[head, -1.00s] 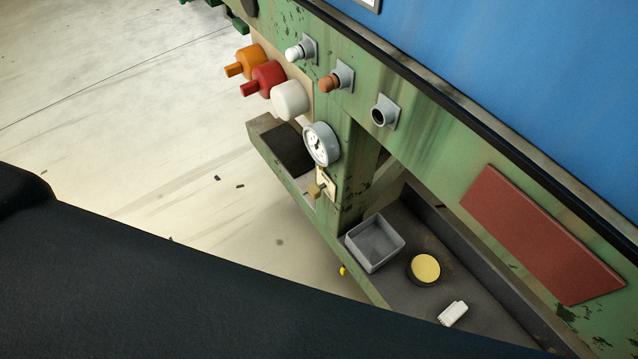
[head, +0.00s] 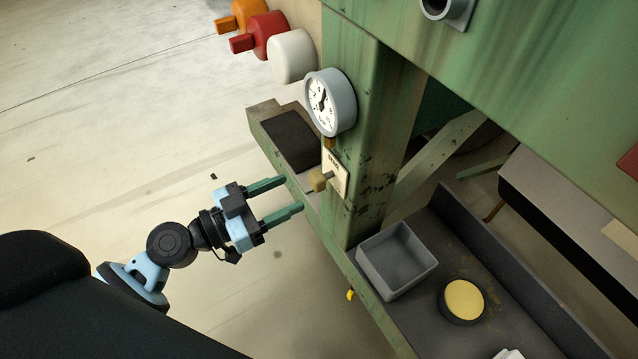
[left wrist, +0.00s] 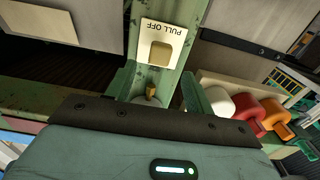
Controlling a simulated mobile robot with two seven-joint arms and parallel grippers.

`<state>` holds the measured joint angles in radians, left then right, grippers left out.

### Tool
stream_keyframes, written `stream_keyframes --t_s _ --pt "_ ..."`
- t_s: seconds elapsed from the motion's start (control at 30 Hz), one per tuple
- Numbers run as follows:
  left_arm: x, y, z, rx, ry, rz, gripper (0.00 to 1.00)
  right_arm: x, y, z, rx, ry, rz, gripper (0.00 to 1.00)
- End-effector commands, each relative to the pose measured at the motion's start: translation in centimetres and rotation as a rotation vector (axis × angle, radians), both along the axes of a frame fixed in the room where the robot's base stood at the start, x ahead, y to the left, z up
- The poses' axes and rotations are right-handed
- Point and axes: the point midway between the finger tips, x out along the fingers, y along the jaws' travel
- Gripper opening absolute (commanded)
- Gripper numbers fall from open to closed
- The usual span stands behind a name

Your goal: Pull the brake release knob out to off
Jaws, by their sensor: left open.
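The brake release knob (head: 319,180) is a small tan-brass block on a pale plate (head: 336,172) on the green post, below the round gauge. In the left wrist view the knob (left wrist: 160,51) sits on the plate marked "PULL OFF" (left wrist: 176,30). My left gripper (head: 294,194) is open and empty, its two green fingers pointing at the knob from the left, a short gap away. In the left wrist view the fingers show in part, at either side below the plate. My right gripper is not in view.
The gauge (head: 331,102) sticks out just above the knob. Orange (head: 240,14), red (head: 262,32) and white (head: 293,56) round fittings are higher up. A ledge below holds a grey open box (head: 397,260) and a yellow-topped tin (head: 463,301). Open floor lies to the left.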

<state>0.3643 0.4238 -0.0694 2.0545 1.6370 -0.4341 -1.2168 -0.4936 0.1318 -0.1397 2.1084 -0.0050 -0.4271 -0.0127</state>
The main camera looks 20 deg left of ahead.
Motion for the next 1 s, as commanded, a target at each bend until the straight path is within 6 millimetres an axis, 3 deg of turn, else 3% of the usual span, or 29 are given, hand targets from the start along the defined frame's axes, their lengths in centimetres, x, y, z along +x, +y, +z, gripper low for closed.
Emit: stream_keyframes --t_s 0.27,0.7,1.0 --pt "0.9 -0.6 0.3 -0.002 -0.003 0.0 0.53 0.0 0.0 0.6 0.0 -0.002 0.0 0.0" --pt "5.5 -4.3 0.3 -0.002 -0.001 0.001 0.53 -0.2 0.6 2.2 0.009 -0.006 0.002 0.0" --pt "6.2 -4.8 0.1 0.0 0.0 0.0 0.53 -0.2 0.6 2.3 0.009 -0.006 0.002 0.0"
